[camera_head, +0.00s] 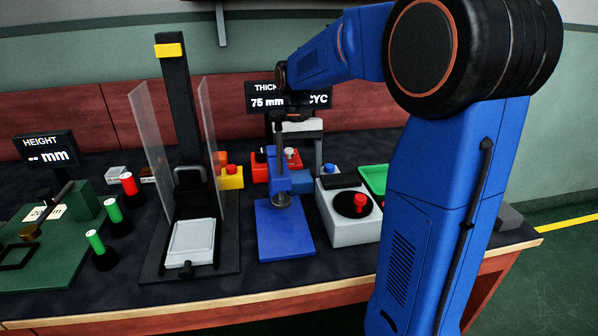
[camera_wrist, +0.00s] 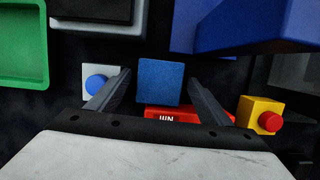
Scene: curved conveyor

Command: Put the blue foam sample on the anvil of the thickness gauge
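The blue foam sample (camera_wrist: 160,82) is a small square block between the two fingers in the wrist view. In the head view it shows as a blue block (camera_head: 301,182) just behind the thickness gauge. My gripper (camera_wrist: 158,78) is open, a finger on each side of the foam, with narrow gaps showing. In the head view my gripper (camera_head: 297,150) points down behind the gauge; how far its tips are above the foam is unclear. The thickness gauge (camera_head: 285,235) is blue with a flat base. Its round grey anvil (camera_head: 281,201) sits under the gauge head, with no foam visible on it.
A grey box with a red knob (camera_head: 350,222) stands right of the gauge, and a dark column stand (camera_head: 180,130) with clear panels stands left. A red box (camera_wrist: 170,112), a yellow box with a red button (camera_wrist: 252,112) and a green tray (camera_wrist: 25,83) are near.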

